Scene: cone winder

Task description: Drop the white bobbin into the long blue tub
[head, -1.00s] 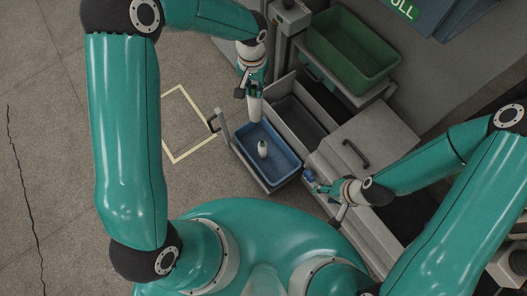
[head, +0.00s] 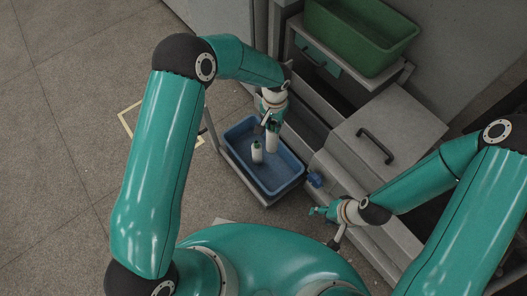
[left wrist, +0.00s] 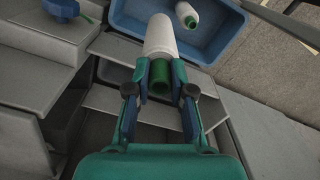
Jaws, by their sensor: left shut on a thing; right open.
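My left gripper (head: 271,118) is shut on a white bobbin (head: 272,139) with a green end. The bobbin hangs roughly upright and, in the head view, overlaps the long blue tub (head: 277,180). In the left wrist view the fingers (left wrist: 160,98) clasp its green end, and the white bobbin (left wrist: 160,38) reaches across the near rim of the tub (left wrist: 228,22). Its height above the tub floor is hard to tell. A second white-and-green bobbin (head: 257,153) is in the tub beside it. My right gripper (head: 322,212) is open, to the right of the tub.
A green tub (head: 362,40) stands on a shelf behind. A grey cabinet with a dark handle (head: 376,146) is right of the blue tub. A blue part (head: 315,180) sits by the tub's right corner. Open floor (head: 60,150) lies to the left.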

